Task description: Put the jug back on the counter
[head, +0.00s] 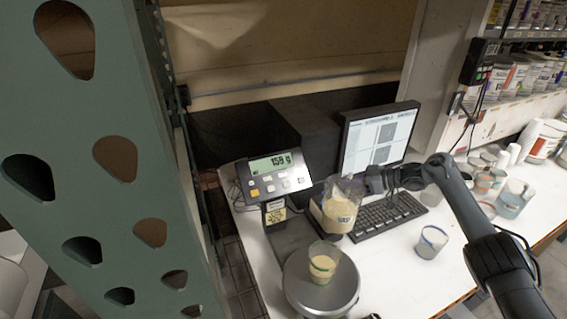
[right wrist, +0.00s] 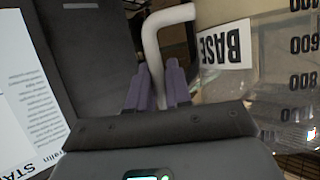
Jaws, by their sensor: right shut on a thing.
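The jug (head: 340,212) is clear plastic with a cream-coloured liquid inside and a label. It is held in the air above the counter (head: 396,268), near the scale and in front of the keyboard. In the right wrist view the jug (right wrist: 285,70) is at the right, with a "BASE" label and volume marks. My right gripper (head: 372,183) is shut on the jug's pale handle; the purple fingers (right wrist: 158,90) close around it in the right wrist view. My left gripper is not in view.
A cup (head: 323,262) with cream-coloured contents stands on the round scale plate (head: 312,290). The scale display (head: 277,177) reads about 159 g. A keyboard (head: 390,215) and monitor (head: 378,138) are behind.

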